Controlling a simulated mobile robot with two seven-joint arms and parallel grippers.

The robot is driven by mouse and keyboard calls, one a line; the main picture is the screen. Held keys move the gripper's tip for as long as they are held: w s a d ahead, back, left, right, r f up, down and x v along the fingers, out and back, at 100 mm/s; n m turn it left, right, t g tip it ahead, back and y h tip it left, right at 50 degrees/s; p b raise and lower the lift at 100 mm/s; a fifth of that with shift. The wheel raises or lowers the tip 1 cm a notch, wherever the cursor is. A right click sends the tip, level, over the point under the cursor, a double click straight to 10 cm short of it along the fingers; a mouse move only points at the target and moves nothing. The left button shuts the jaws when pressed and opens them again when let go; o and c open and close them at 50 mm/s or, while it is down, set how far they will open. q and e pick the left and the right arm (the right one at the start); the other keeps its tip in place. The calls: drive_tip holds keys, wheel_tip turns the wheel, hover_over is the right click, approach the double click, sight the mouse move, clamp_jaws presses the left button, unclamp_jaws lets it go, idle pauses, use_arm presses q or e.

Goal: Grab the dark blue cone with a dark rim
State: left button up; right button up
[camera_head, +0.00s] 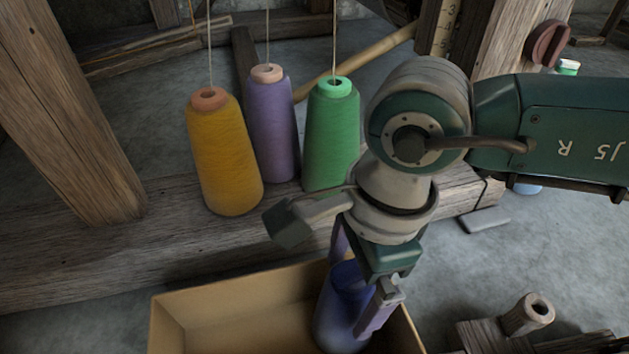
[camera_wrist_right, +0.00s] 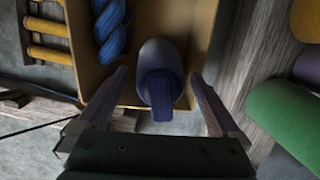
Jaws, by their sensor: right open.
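The dark blue cone (camera_head: 341,312) stands in an open cardboard box (camera_head: 172,330) at the bottom of the head view. In the right wrist view the cone (camera_wrist_right: 161,58) shows end-on between the fingers, with a darker blue end toward the camera. My right gripper (camera_head: 358,290) is open and reaches down over the cone, one finger on each side. In the wrist view gaps show between the cone and both fingers (camera_wrist_right: 160,80). In the head view the near finger hides part of the cone. My left gripper is not in view.
Yellow (camera_head: 225,155), purple (camera_head: 270,125) and green (camera_head: 331,140) thread cones stand on a wooden beam (camera_head: 130,250) behind the box. A twisted blue skein (camera_wrist_right: 112,30) lies in the box beside the cone. A wooden piece with a peg (camera_head: 527,315) is at lower right.

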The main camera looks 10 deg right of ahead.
clamp_jaws()
idle(0.7)
